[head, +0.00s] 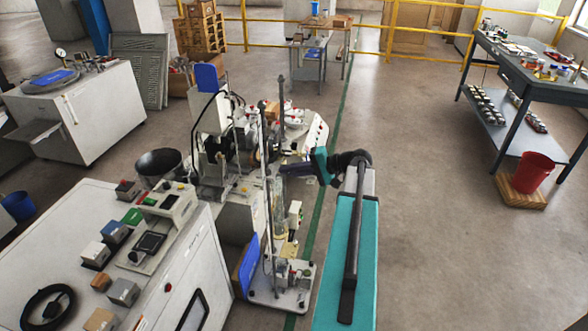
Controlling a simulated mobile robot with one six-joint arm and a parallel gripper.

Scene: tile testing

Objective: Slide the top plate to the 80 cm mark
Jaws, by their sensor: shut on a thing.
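My arm with its teal wrist comes in from the lower right. My gripper (285,169) points left at a test stand with tall upright rods (264,170) in the middle of the head view. It is shut on a part at the rods, apparently the top plate, which is too small and covered to make out clearly. The stand's pale base (285,297) is on the floor side below. No scale or 80 cm mark can be read at this size.
A white cabinet with control boxes (150,240) is at the lower left. Another white machine (85,110) stands behind it. A grey workbench (530,70) and a red bucket (533,172) are at the right. The floor between my arm and the bench is clear.

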